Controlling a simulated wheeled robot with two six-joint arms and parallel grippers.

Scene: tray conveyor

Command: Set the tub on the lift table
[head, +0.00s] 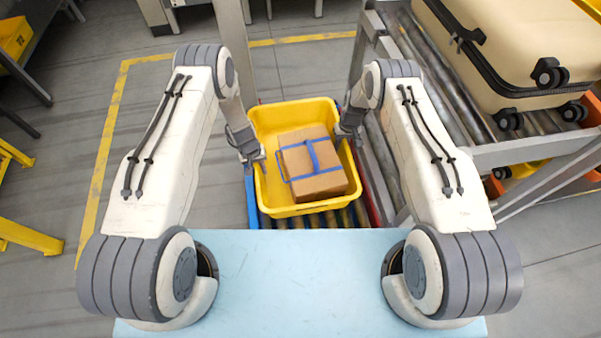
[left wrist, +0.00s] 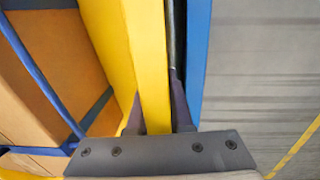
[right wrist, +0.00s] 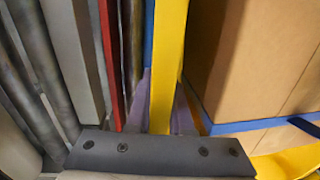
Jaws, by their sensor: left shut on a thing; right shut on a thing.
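The yellow tub (head: 265,112) is in the middle of the head view, with a brown cardboard box (head: 312,165) inside it bound with blue straps. My left gripper (head: 257,158) is shut on the tub's left wall. In the left wrist view the wall (left wrist: 152,60) passes between its fingers. My right gripper (head: 342,132) is shut on the right wall, which also shows between its fingers in the right wrist view (right wrist: 168,60). Rollers (head: 312,219) show below the tub's near edge. I cannot tell whether the tub touches them, or which surface is the lift table.
A blue rail (head: 251,200) runs left of the tub and a red rail (head: 369,185) right of it. A roller conveyor (head: 437,75) with a beige suitcase (head: 515,45) stands at right. A grey post (head: 236,45) rises behind the tub. Open floor lies left.

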